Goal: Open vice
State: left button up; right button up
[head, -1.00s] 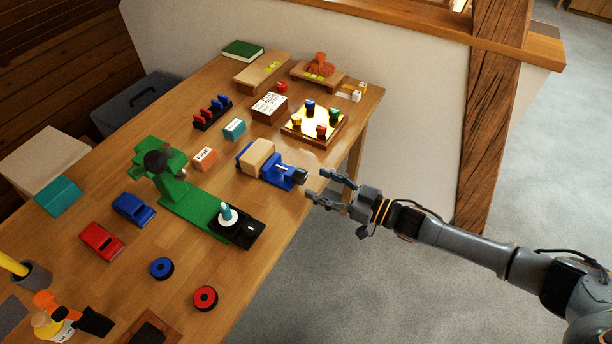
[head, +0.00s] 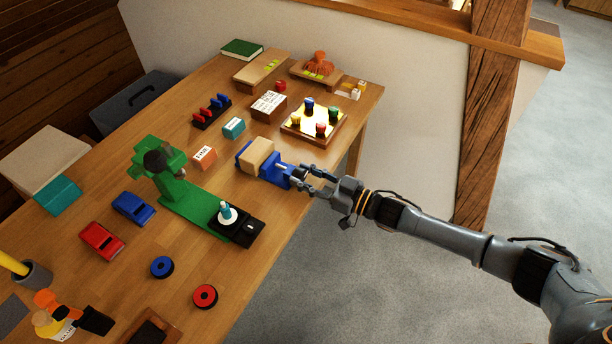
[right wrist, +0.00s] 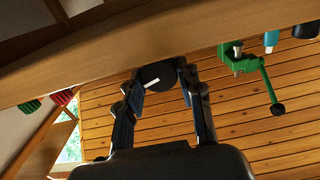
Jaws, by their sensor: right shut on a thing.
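The blue vice (head: 277,177) lies near the table's right edge, with a wooden block (head: 258,154) between its jaws. Its dark round knob, with a white mark on its face, sits at the end facing my right arm and shows in the right wrist view (right wrist: 157,76). My right gripper (head: 304,178) is at that knob, its fingers on either side, shut on it. In the right wrist view the gripper (right wrist: 160,84) has the knob between its fingertips. My left gripper is out of view.
A green press (head: 186,199) stands left of the vice. A yellow-topped peg board (head: 314,124) lies behind it, and an orange box (head: 203,156) is to its left. Open floor lies to the right.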

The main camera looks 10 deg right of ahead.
jog(key=shift+f+n, duration=0.1)
jog(key=shift+n, duration=0.8)
jog(key=n, duration=0.2)
jog(key=shift+n+b, duration=0.3)
jog(key=shift+b, duration=0.1)
jog(key=o, duration=1.2)
jog(key=shift+c, duration=0.2)
jog(key=v, duration=1.2)
